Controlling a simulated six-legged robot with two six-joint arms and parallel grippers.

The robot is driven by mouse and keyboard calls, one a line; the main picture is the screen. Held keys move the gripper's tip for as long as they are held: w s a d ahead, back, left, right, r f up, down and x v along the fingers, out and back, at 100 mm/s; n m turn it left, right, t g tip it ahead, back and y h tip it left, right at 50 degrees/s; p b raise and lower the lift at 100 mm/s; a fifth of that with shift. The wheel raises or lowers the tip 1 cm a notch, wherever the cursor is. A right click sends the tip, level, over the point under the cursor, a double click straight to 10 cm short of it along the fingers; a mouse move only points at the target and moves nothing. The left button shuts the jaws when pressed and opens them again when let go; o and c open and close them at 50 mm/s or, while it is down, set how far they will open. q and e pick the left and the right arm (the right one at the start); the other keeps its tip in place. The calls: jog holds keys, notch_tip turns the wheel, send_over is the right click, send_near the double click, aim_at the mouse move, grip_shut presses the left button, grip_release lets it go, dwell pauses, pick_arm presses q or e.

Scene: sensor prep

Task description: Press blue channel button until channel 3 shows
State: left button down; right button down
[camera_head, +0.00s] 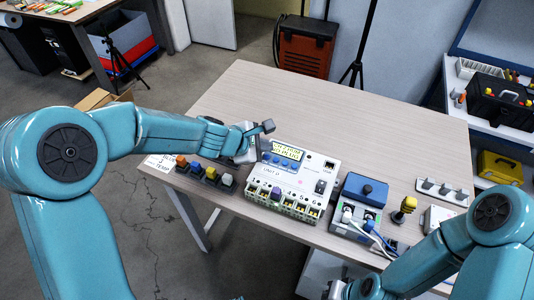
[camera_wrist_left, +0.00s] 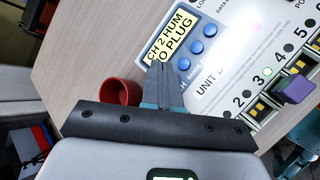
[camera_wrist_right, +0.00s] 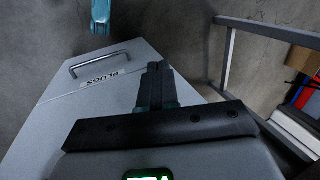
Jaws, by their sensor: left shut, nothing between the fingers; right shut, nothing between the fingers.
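The white sensor unit (camera_head: 301,182) stands on the table. Its display (camera_wrist_left: 168,39) in the left wrist view reads "CH 2 HUM" and, partly covered, "O PLUG". A row of blue buttons (camera_wrist_left: 196,47) lies beside the display. My left gripper (camera_wrist_left: 164,72) is shut and empty, its tips by the display's lower edge and the nearest blue button. I cannot tell whether they touch, and they may hide part of the row. My right gripper (camera_wrist_right: 154,74) is shut and empty, above a grey surface marked "PLUGS" with a handle.
A purple plug (camera_wrist_left: 295,90) sits in the unit's slot row, where a green light shows beside the 3. A red cup (camera_wrist_left: 122,91) stands near the left fingers. Coloured knobs (camera_head: 211,173) lie left of the unit, a blue box (camera_head: 364,190) right. The table's back is clear.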

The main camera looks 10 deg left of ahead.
pick_arm(q)
notch_tip(320, 180, up, 4)
jog(key=p, duration=0.3)
jog(key=shift+r, duration=0.15)
dwell(0.7)
